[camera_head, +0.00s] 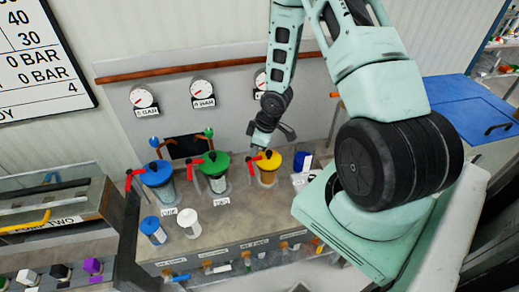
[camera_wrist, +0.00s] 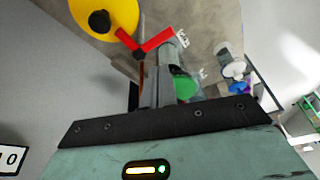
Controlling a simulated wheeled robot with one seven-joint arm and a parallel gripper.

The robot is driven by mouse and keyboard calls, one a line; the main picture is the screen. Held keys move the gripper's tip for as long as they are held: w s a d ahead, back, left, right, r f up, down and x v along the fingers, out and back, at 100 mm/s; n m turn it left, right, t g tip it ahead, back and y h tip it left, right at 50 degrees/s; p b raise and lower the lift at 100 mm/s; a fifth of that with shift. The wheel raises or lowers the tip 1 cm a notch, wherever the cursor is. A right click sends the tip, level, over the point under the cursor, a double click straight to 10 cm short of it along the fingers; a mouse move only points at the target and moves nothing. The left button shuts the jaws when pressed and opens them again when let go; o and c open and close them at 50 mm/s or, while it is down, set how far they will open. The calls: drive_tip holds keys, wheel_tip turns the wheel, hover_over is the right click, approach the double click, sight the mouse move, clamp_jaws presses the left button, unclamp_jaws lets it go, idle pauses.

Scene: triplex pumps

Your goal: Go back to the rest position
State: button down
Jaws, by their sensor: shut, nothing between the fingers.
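My gripper (camera_head: 256,144) hangs at the lower end of my arm, just behind and left of the yellow-lidded pump (camera_head: 271,164) in the head view. Its fingers are shut and hold nothing. In the wrist view the gripper (camera_wrist: 158,85) points toward a red lever (camera_wrist: 148,42) beside the yellow lid (camera_wrist: 108,14). I cannot tell whether the fingers touch the lever. A green-lidded pump (camera_head: 216,168) and a blue-lidded pump (camera_head: 157,175) stand to the left, each with a red lever.
Several gauges (camera_head: 203,90) hang on the back panel under a brown pipe (camera_head: 190,68). Two small jars, one blue-capped (camera_head: 153,228) and one white-capped (camera_head: 189,220), stand in front. A blue bin (camera_head: 470,110) is at right. The grey bench (camera_head: 245,220) has bare space in front.

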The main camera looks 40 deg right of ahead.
drive_tip(key=shift+s+d+r, duration=0.1)
drive_tip(key=shift+d+r, duration=0.05)
drive_tip(key=shift+r, duration=0.55)
drive_tip(key=s+a+r+g+h+b, duration=0.1)
drive_tip(key=a+r+b, duration=0.3)
drive_tip(key=a, duration=0.5)
drive_tip(key=s+a+r+h+b, duration=0.1)
drive_tip(key=s+a+b, duration=0.1)
drive_tip(key=a+b, duration=0.55)
drive_tip(key=s+a+r+g+b, duration=0.1)
drive_tip(key=s+a+r+b, duration=0.1)
drive_tip(key=s+a+b, duration=0.4)
drive_tip(key=s+a, duration=0.5)
drive_tip(key=s, duration=0.6)
drive_tip(key=shift+s+a+r+g+b, duration=0.15)
drive_tip(key=shift+s+r+g+b, duration=0.1)
drive_tip(key=shift+g+b, duration=0.15)
